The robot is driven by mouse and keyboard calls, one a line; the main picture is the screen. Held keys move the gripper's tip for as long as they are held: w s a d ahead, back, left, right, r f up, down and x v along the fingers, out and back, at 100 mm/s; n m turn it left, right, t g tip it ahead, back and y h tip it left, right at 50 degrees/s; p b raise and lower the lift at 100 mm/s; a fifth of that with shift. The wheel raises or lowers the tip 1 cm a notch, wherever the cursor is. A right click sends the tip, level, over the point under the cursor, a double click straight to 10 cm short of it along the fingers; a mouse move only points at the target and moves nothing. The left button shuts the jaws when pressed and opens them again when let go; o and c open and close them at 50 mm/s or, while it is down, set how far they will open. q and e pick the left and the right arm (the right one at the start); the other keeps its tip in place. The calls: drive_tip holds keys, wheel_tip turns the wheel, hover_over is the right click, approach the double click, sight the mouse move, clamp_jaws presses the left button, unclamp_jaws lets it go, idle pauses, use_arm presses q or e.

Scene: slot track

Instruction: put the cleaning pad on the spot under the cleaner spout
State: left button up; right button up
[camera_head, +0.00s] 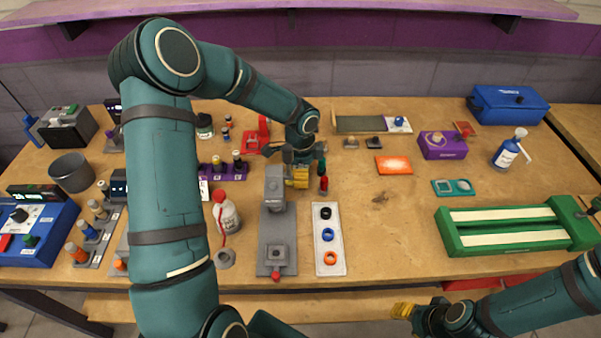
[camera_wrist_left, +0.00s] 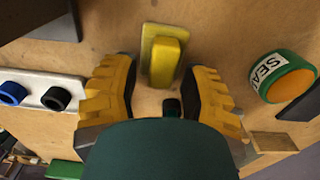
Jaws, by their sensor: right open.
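A yellow block with a raised grip, probably the cleaning pad (camera_wrist_left: 162,50), lies on the table in the left wrist view. My left gripper (camera_wrist_left: 163,82) is open around and above its near end, with gaps on both sides and no contact visible. In the head view my left gripper (camera_head: 299,178) is over the middle of the table, and its fingers blend with the yellow block. A white bottle with a red spout, likely the cleaner (camera_head: 227,214), stands left of it, with a round grey spot (camera_head: 225,258) in front. My right gripper (camera_head: 403,311) is open and low at the front edge.
A grey press (camera_head: 275,225) and a white tray with rings (camera_head: 331,262) stand near the left gripper. A green-and-orange round container (camera_wrist_left: 288,77) is beside it.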

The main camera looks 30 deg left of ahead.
use_arm(q)
drive_tip(key=shift+r, duration=0.1)
drive_tip(key=shift+r, duration=0.25)
wheel_tip(320, 180, up, 11)
drive_tip(key=p, duration=0.2)
drive_tip(key=shift+p, duration=0.3)
drive_tip(key=o, duration=0.6)
drive_tip(key=shift+r, duration=0.3)
drive_tip(key=s+a+f+t+h+p, duration=0.1)
drive_tip(key=s+a+t+h, duration=0.35)
drive_tip(key=a+h, duration=0.3)
drive_tip(key=shift+g+y, duration=0.25)
drive_tip(key=shift+y, duration=0.2)
drive_tip(key=x, duration=0.8)
drive_tip(key=shift+s+a+f, duration=0.2)
drive_tip(key=shift+a+f, duration=0.05)
drive_tip(key=shift+a, duration=0.05)
drive_tip(key=shift+b+x, duration=0.3)
drive_tip(key=shift+x, duration=2.3)
